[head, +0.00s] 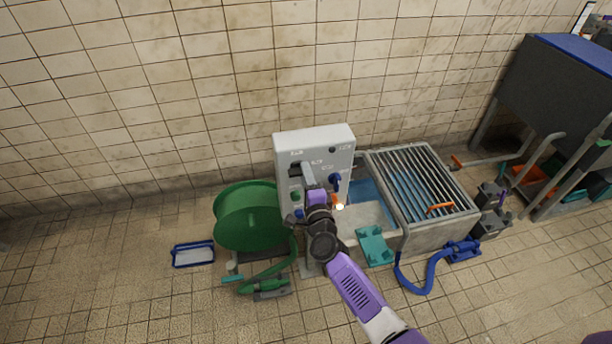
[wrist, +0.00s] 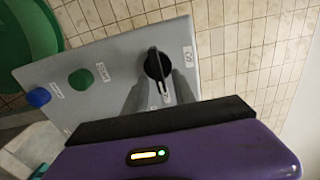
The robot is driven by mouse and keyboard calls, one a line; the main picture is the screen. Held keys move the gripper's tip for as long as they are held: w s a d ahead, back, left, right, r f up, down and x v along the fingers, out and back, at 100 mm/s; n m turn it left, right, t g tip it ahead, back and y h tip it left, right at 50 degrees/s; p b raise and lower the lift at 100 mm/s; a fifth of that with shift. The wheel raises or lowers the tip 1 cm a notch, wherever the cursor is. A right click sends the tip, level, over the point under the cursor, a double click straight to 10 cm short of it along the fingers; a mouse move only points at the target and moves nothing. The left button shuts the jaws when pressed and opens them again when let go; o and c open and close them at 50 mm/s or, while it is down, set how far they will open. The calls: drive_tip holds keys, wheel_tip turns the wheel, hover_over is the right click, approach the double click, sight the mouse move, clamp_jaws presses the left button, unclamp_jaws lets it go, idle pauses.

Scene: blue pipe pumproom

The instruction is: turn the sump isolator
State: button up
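A grey control panel (head: 318,140) stands upright in front of the tiled wall, and it fills the middle of the wrist view (wrist: 110,60). A round black rotary switch (wrist: 157,64) with a bar handle sits on its face, taken as the sump isolator; the labels beside it are too small to read. My gripper (wrist: 160,88) is open, with its two grey fingers apart on either side of the lower part of the switch handle. I cannot tell whether a finger touches it. In the head view my gripper (head: 307,174) is at the panel's left half and hides part of it.
A green knob (wrist: 82,81) and a blue knob (wrist: 38,97) share the panel. A green hose reel (head: 247,215) stands left of it. A slatted grey basin (head: 440,235) is on the right, with a blue hose (head: 430,275) on the floor. The left floor is mostly clear.

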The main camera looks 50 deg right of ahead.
drive_tip(key=v, duration=0.7)
drive_tip(key=shift+s+a+p, duration=0.2)
drive_tip(key=shift+s+p, duration=0.15)
drive_tip(key=shift+p, duration=0.05)
drive_tip(key=s+a+r+n+t+y, duration=0.25)
drive_tip(key=s+a+r+n, duration=0.35)
drive_tip(key=n, duration=0.4)
drive_tip(key=s+a+r+n+g+y, duration=0.1)
drive_tip(key=s+a+r+n+y, duration=0.1)
drive_tip(key=s+a+n, duration=0.3)
drive_tip(key=s+a+r+n+y, duration=0.3)
drive_tip(key=s+a+n, duration=0.2)
drive_tip(key=s, duration=0.7)
drive_tip(key=s+a+r+n+g+y, duration=0.1)
drive_tip(key=s+a+r+n+y, duration=0.1)
drive_tip(key=s+a+n, duration=0.3)
drive_tip(key=s, duration=0.4)
drive_tip(key=shift+a+r+g, duration=0.2)
drive_tip(key=shift+r+g, duration=0.15)
